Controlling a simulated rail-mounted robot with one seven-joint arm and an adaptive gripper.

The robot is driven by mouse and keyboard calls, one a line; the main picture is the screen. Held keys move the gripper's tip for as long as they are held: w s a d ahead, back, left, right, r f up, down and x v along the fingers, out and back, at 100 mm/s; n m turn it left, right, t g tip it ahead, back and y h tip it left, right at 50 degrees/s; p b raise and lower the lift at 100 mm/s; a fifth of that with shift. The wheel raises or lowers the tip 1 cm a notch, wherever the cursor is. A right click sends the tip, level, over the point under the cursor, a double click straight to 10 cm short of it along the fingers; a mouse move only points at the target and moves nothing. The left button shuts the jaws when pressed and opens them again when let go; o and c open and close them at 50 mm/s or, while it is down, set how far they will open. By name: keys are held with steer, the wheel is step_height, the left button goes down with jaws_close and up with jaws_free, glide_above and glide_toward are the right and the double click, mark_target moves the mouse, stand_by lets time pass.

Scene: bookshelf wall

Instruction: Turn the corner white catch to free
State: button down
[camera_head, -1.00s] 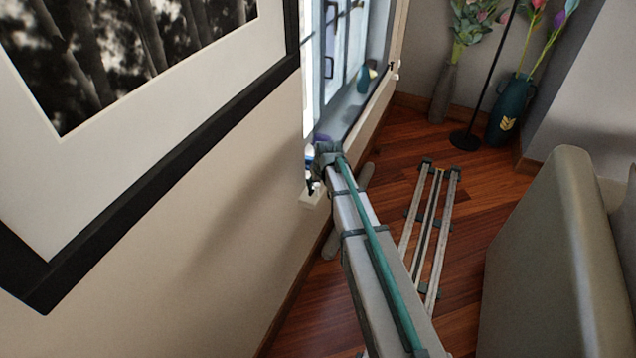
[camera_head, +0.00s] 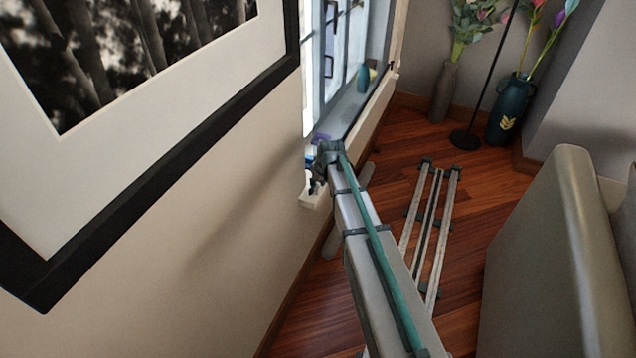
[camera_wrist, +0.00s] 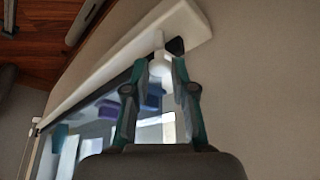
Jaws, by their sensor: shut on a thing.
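The white catch (camera_wrist: 160,67) shows in the wrist view at the corner of the white window sill (camera_wrist: 118,62). My gripper (camera_wrist: 168,60) has its two teal-and-grey fingers around the catch, with the fingertips close to the sill. The gripper is shut on the catch, and the fingers partly hide it. In the head view my gripper (camera_head: 314,180) is at the near end of the sill, beside the window (camera_head: 340,55). The catch cannot be made out clearly there. A black piece (camera_wrist: 175,46) sits next to the fingertips.
A framed picture (camera_head: 150,145) hangs on the wall at left. Small blue and purple items (camera_wrist: 107,109) stand near the window. A teal vase (camera_head: 508,110), a lamp base (camera_head: 464,139) and a grey sofa (camera_head: 560,260) stand on the floor. The sill's far end is clear of my arm.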

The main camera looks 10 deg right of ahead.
steer(key=n, duration=0.2)
steer(key=n+y+b, duration=0.1)
steer(key=shift+w+d+f+n+g, duration=0.1)
steer(key=shift+d+n+g, duration=0.05)
steer(key=shift+n+g, duration=0.2)
steer(key=n, duration=0.2)
steer(key=n+g+y+b, duration=0.1)
steer(key=n, duration=0.1)
steer(key=shift+w+d+n+y, duration=0.1)
steer(key=shift+w+n+y, duration=0.05)
steer(key=shift+n+y, duration=0.2)
steer(key=n+g, duration=0.1)
steer(key=n, duration=0.1)
steer(key=n+y+b, duration=0.1)
steer(key=n, duration=0.1)
steer(key=shift+w+n+g+b, duration=0.2)
steer(key=shift+n+g+b, duration=0.1)
steer(key=shift+g, duration=0.05)
steer(key=shift+n+g+b, duration=0.3)
steer(key=shift+n+g, duration=0.5)
steer(key=shift+n, duration=1.3)
steer(key=c, duration=1)
jaws_free()
steer(key=shift+o, duration=0.2)
steer(key=shift+w+d+r, duration=0.1)
steer(key=shift+r, duration=0.15)
